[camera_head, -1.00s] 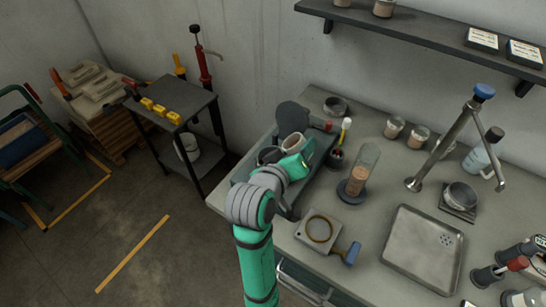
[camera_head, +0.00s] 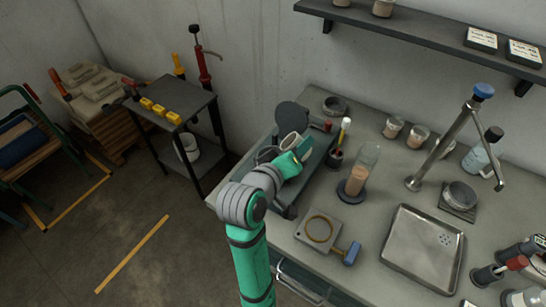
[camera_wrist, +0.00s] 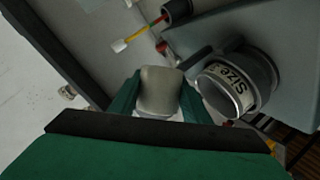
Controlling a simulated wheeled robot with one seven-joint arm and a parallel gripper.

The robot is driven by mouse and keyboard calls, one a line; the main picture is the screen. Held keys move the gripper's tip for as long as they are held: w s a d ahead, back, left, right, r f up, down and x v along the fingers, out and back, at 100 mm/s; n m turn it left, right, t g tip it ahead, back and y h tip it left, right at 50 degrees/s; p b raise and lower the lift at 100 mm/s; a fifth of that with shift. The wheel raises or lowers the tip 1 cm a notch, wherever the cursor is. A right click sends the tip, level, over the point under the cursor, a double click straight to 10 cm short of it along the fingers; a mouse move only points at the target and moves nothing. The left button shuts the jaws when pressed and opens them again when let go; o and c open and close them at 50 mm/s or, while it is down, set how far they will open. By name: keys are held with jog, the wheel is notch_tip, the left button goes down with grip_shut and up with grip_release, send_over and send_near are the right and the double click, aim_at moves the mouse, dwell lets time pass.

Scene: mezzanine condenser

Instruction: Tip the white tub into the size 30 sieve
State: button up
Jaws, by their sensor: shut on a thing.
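My gripper (camera_head: 298,160) is shut on the white tub (camera_head: 290,142) and holds it above the grey machine on the bench's left end. The tub is tilted; in the wrist view it (camera_wrist: 160,90) sits between my green fingers. A round metal sieve (camera_head: 266,154) is just left of the tub in the head view, partly hidden by my arm. In the wrist view this sieve (camera_wrist: 238,86) is right of the tub, with a label reading "Size"; its number is hard to read. I cannot tell whether tub and sieve touch, nor see the tub's contents.
A dark round lid (camera_head: 292,115) stands behind the tub. A marker pot (camera_head: 336,157) and a clear cylinder of brown grains (camera_head: 360,175) are to the right. A square block with a ring (camera_head: 320,231) and a metal tray (camera_head: 424,245) lie nearer the front.

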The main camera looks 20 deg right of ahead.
jog(key=shift+f, duration=0.2)
dwell(0.3)
jog(key=shift+a+f+n, duration=0.1)
jog(key=shift+n, duration=0.3)
jog(key=shift+h, duration=0.3)
jog(key=shift+w+n+g, duration=0.15)
jog(key=shift+n+g, duration=0.15)
jog(key=shift+s+d, duration=0.2)
jog(key=shift+w+a+r+n+h, duration=0.1)
jog(key=shift+a+r+n+h, duration=0.1)
jog(key=shift+a+n+h, duration=0.1)
jog(key=shift+d, duration=0.25)
jog(key=shift+w+a+f+n, duration=0.1)
jog(key=shift+a+f+n, duration=0.05)
jog(key=shift+n, duration=0.25)
